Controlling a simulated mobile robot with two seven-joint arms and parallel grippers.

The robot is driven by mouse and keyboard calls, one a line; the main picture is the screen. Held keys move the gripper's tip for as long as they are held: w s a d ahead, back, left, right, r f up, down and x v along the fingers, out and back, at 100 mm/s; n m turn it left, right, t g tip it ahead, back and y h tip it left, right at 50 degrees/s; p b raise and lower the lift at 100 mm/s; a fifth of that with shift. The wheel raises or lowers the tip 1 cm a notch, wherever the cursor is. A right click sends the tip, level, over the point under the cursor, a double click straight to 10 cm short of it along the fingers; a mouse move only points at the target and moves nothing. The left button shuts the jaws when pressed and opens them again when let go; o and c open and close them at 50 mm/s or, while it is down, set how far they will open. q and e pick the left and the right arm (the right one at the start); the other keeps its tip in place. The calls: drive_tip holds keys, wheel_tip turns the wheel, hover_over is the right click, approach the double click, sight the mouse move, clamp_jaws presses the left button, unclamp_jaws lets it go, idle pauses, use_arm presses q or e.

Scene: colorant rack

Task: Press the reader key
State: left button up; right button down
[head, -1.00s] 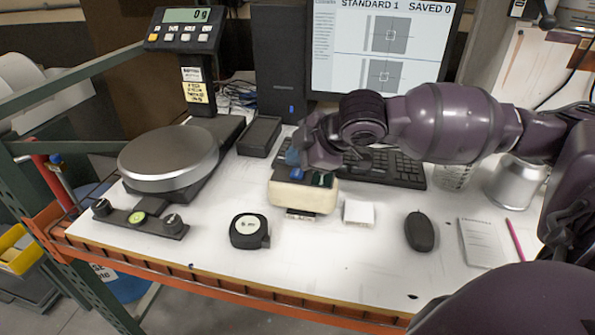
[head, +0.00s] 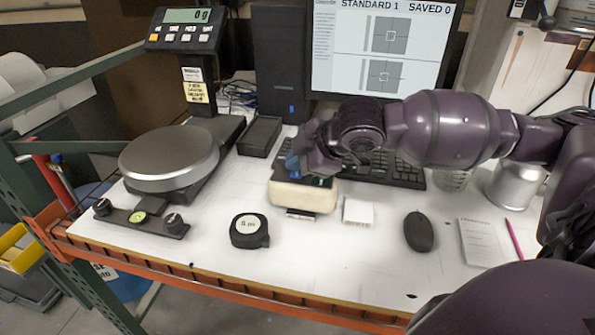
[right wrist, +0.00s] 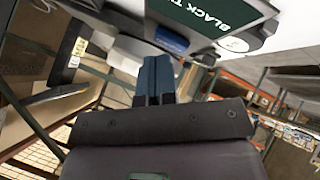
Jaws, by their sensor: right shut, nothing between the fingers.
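The reader (head: 303,196) is a cream block with a dark top, standing mid-table in front of the keyboard. In the right wrist view its dark face (right wrist: 205,12) carries the lettering "BLACK T…" and a blue key (right wrist: 165,37). My right gripper (head: 291,164) is shut and empty, its fingertips down at the left part of the reader's top. The right wrist view shows the shut fingers (right wrist: 155,62) right by the blue key; whether they touch it I cannot tell. My left gripper is not in view.
The monitor (head: 385,45) reads "STANDARD 1" and "SAVED 0". The scale (head: 168,157) with its display, a tape measure (head: 249,231), a small white block (head: 358,212), a mouse (head: 419,231) and a keyboard (head: 405,172) surround the reader. The table's front strip is mostly clear.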

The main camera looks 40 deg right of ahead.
sight(298, 174)
drive_tip(key=shift+f, duration=0.25)
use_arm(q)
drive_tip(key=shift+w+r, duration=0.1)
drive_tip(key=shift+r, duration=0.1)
use_arm(e)
drive_tip(key=shift+r, duration=0.15)
idle(0.3)
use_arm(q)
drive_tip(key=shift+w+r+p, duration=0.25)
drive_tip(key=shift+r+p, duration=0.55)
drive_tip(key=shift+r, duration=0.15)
use_arm(e)
drive_tip(key=shift+r, duration=0.65)
drive_tip(key=shift+r+p, duration=0.65)
drive_tip(key=shift+r, duration=0.2)
drive_tip(key=shift+r+p, duration=1.7)
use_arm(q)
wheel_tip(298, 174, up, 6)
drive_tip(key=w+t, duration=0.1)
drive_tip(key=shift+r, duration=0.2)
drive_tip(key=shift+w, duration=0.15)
use_arm(e)
drive_tip(key=shift+f, duration=0.1)
drive_tip(key=shift+s, duration=0.1)
